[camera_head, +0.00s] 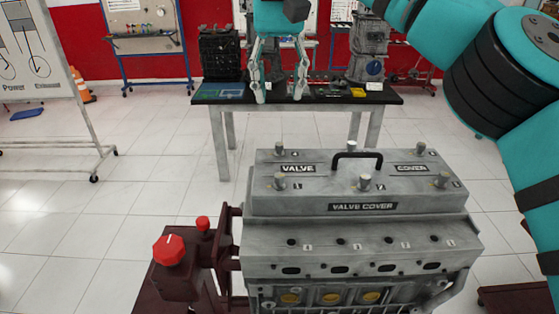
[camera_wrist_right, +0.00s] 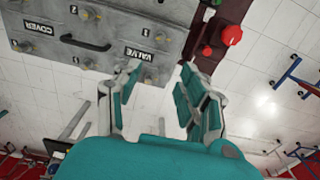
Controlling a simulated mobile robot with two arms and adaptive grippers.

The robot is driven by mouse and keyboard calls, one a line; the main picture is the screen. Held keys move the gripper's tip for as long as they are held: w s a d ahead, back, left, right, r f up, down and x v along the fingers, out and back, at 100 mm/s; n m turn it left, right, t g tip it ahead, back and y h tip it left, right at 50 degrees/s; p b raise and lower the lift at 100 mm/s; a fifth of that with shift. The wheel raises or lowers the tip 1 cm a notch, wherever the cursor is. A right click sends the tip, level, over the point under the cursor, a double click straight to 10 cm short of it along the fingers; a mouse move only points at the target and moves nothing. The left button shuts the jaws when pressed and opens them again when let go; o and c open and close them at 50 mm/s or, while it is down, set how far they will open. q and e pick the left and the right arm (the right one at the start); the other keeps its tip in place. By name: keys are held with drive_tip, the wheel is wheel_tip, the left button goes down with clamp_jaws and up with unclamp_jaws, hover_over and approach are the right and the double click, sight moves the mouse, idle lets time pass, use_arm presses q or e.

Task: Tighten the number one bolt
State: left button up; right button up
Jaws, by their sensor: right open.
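The grey engine's valve cover (camera_head: 330,205) stands in front of me with several upright bolts on top. The far-left bolt (camera_head: 281,149) is beside the left VALVE label, and the near-left bolt (camera_head: 280,180) is closer to me. The small numbers by the bolts are too small to read surely. My right gripper (camera_head: 281,96) points down, open and empty, above and beyond the far-left bolt. In the right wrist view, that bolt (camera_wrist_right: 151,76) appears between the open fingertips (camera_wrist_right: 161,70), apart from them. My left gripper is not in view.
A black handle (camera_head: 357,155) rises from the cover's middle. A red knob (camera_head: 168,250) is on the stand at the engine's left. Behind, a black-topped table (camera_head: 390,97) carries engine parts. A whiteboard stand (camera_head: 85,110) is at left. White floor lies between.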

sight(280, 175)
drive_tip(key=f, duration=1)
drive_tip(key=f+p, duration=0.1)
drive_tip(key=f, duration=0.4)
drive_tip(key=shift+s+f, duration=0.25)
drive_tip(key=shift+s, duration=0.15)
drive_tip(key=shift+f, duration=0.55)
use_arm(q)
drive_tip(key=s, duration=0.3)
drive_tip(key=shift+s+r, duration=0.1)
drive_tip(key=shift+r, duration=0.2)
use_arm(e)
clamp_jaws()
